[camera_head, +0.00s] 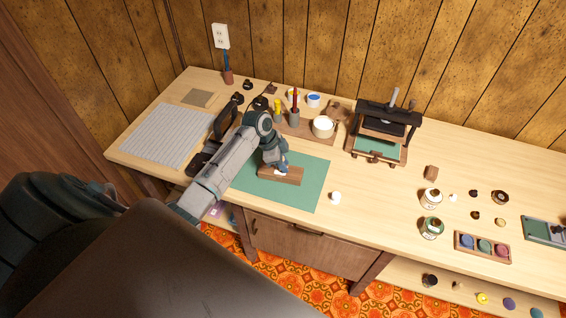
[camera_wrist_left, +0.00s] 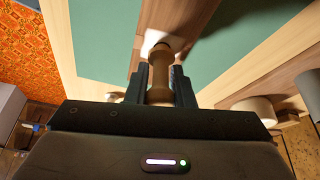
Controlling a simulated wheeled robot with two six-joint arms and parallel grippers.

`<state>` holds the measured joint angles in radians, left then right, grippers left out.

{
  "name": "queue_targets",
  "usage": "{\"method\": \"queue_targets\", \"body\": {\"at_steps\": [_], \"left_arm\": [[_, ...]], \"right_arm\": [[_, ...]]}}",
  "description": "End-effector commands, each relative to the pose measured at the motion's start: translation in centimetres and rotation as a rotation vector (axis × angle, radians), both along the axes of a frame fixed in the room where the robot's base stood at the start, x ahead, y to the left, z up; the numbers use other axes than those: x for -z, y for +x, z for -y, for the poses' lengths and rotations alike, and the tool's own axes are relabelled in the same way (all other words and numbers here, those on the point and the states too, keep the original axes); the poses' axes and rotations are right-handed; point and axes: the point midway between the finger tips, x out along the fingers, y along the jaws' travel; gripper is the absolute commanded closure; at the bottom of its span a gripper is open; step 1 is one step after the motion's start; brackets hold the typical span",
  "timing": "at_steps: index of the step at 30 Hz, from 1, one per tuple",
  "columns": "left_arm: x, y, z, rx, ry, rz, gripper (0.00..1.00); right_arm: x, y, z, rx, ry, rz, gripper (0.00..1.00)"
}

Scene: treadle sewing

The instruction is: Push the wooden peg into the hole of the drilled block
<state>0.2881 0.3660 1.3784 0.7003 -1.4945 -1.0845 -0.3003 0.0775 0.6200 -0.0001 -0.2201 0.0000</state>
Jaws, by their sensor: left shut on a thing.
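The drilled block (camera_head: 294,176) is a brown wooden bar lying on the green mat (camera_head: 308,190). My left gripper (camera_head: 281,170) is low over its middle, beside a small white patch on the block's top. In the left wrist view the gripper (camera_wrist_left: 164,82) is shut on the wooden peg (camera_wrist_left: 160,72), a light brown turned piece with a wider far end. That end points at the drilled block (camera_wrist_left: 178,16), next to the white patch. The hole is hidden, so I cannot tell whether the peg's tip is in it. My right gripper is not in view.
Behind the mat stand a tray (camera_head: 297,130) with cups and a white bowl (camera_head: 323,127), and a black press (camera_head: 384,125). A white knob-like piece (camera_head: 335,196) sits right of the mat. A grey ribbed mat (camera_head: 165,134) lies at left. The bench's front edge is close.

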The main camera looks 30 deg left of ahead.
Motion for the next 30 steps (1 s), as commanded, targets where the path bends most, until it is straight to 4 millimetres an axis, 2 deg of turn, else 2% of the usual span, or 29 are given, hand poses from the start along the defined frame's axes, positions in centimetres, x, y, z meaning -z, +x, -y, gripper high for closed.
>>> {"method": "queue_targets", "body": {"at_steps": [1, 2, 3, 5, 6, 17, 20, 30], "left_arm": [[0.0, 0.0, 0.0, 0.000, 0.000, 0.000, 0.99], [0.0, 0.0, 0.0, 0.000, 0.000, 0.000, 0.75], [0.0, 0.0, 0.0, 0.000, 0.000, 0.000, 0.67], [0.0, 0.0, 0.0, 0.000, 0.000, 0.000, 0.55], [0.0, 0.0, 0.0, 0.000, 0.000, 0.000, 0.53], [-0.6, -0.1, -0.3, 0.001, 0.002, 0.001, 0.53], [-1.8, -0.4, -0.9, 0.000, 0.003, 0.003, 0.53], [-7.9, -1.7, -3.0, 0.001, 0.004, 0.003, 0.53]], "right_arm": [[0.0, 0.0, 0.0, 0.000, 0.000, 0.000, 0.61], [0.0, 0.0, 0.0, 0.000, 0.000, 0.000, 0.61], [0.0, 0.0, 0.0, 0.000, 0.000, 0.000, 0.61], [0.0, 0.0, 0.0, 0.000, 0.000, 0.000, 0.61], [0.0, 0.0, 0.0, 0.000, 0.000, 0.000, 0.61], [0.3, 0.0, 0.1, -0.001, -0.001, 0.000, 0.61], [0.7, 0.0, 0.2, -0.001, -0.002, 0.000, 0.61], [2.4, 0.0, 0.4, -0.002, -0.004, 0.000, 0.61]]}}
